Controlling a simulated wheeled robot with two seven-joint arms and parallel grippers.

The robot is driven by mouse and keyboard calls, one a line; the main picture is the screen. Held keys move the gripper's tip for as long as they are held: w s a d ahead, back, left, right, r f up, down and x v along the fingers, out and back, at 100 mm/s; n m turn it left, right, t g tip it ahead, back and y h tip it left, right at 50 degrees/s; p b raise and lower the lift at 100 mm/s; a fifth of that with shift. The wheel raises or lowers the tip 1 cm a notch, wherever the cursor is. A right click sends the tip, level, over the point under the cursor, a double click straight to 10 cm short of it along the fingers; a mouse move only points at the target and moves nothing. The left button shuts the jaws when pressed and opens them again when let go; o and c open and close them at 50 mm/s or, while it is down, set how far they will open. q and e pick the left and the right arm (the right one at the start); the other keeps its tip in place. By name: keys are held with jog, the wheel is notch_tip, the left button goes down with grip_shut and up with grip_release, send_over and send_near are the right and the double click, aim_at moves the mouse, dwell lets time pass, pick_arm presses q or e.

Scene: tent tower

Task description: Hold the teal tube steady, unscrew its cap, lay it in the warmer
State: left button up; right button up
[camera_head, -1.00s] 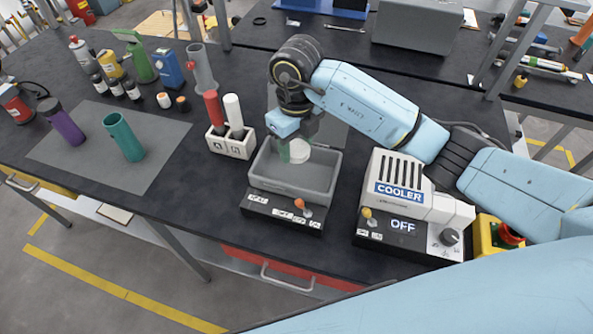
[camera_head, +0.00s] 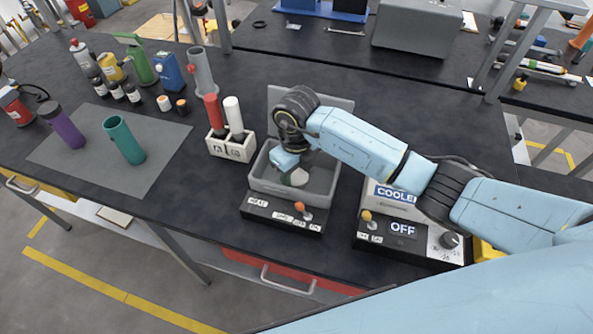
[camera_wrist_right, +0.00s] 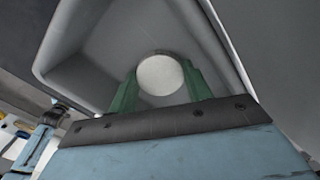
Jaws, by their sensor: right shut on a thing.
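The teal tube (camera_head: 124,141) stands on the grey mat at the left in the head view; its top looks open, with no cap on it. My right gripper (camera_head: 296,176) reaches down into the grey bin of the warmer (camera_head: 263,180). It is shut on a white round cap (camera_head: 299,178). In the right wrist view the cap (camera_wrist_right: 160,74) sits between the green fingers (camera_wrist_right: 160,88), with the bin's walls around it. I cannot tell whether the cap touches the bin floor. My left gripper is not in view.
The cooler (camera_head: 400,230), reading OFF, stands right of the warmer. A white rack (camera_head: 231,146) with a red and a white tube is to its left. A purple tube (camera_head: 66,128) stands on the mat (camera_head: 90,160). Several bottles are behind. The mat's right part is clear.

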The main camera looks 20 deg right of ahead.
jog(key=o, duration=1.1)
jog(key=shift+f, duration=0.1)
